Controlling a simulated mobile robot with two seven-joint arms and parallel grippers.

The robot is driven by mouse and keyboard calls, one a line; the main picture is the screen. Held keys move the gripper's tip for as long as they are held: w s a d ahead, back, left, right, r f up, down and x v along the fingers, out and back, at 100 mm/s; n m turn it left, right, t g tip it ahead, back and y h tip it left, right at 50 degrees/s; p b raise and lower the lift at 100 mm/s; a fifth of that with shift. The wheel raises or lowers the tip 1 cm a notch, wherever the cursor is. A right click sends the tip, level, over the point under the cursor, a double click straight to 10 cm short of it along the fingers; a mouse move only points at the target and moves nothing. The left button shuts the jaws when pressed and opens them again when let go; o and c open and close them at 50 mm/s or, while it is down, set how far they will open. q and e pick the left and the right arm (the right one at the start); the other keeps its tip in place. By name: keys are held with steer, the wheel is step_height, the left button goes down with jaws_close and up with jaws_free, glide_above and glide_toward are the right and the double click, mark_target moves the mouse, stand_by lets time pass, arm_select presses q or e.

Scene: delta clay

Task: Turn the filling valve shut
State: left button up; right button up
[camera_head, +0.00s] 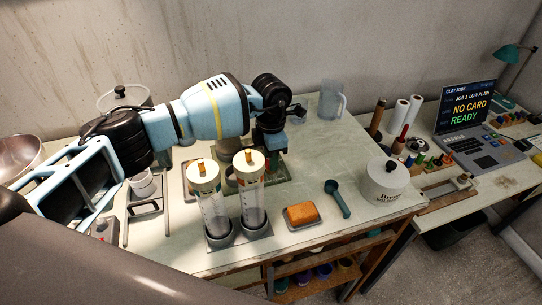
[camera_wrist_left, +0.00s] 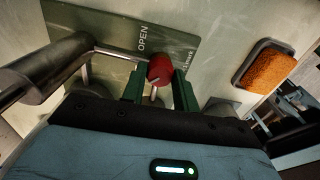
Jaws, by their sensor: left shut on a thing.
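The filling valve's red knob (camera_wrist_left: 160,68) shows in the left wrist view at the end of a thin metal lever. The lever runs from a metal pipe (camera_wrist_left: 50,75) over a dark green plate (camera_wrist_left: 115,30). The plate is marked OPEN beside the knob; a second word is only partly readable. My left gripper (camera_head: 268,150) reaches down over the plate (camera_head: 275,173) in the head view. Its green fingers (camera_wrist_left: 158,88) are shut on the red knob, one on each side. My right gripper is in neither view.
Two clear cylinders with cream caps (camera_head: 205,178) stand in a grey holder just in front. An orange sponge (camera_head: 302,213) in a dish, a blue scoop (camera_head: 337,197) and a white lidded pot (camera_head: 385,180) sit to the right. A clear jug (camera_head: 331,100) stands at the back.

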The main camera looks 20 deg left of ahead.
arm_select(q)
steer(key=o, duration=1)
steer(key=shift+c, duration=0.2)
steer(key=shift+r, duration=4)
